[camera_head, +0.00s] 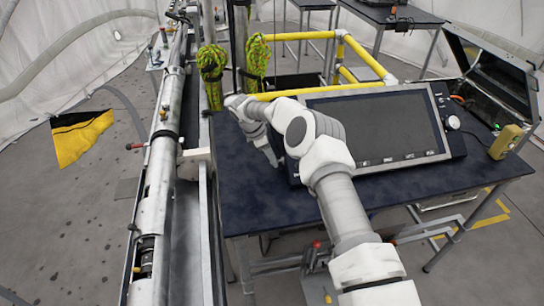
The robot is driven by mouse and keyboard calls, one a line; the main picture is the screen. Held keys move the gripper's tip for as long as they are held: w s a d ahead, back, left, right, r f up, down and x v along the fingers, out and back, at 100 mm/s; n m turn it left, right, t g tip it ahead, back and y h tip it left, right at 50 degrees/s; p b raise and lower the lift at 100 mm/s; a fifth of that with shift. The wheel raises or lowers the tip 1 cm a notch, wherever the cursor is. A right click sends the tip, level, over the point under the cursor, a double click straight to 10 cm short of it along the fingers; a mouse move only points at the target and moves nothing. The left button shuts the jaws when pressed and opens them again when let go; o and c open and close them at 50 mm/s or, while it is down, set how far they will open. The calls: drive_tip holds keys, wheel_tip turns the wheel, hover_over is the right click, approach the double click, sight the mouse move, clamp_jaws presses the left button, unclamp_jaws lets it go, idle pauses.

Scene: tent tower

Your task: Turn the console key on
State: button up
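The console (395,122) is a dark, tilted panel with a large blank screen, standing on a dark blue table (270,208). A round knob (452,122) sits on its right edge. I cannot make out a key; the console's left edge is partly hidden behind my white arm. My arm reaches up from the lower right across the console's left part. My gripper (272,157) is small in the view, just left of the console and low over the tabletop. Its fingers are too small to tell whether they are open or shut.
A yellow handheld device (506,141) and an open black case (490,75) are right of the console. Green-yellow rope bundles (212,62) hang behind the table. A long metal tube assembly (160,190) runs along the left. The table's front left is clear.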

drive_tip(key=shift+c, duration=0.3)
clamp_jaws()
idle(1.1)
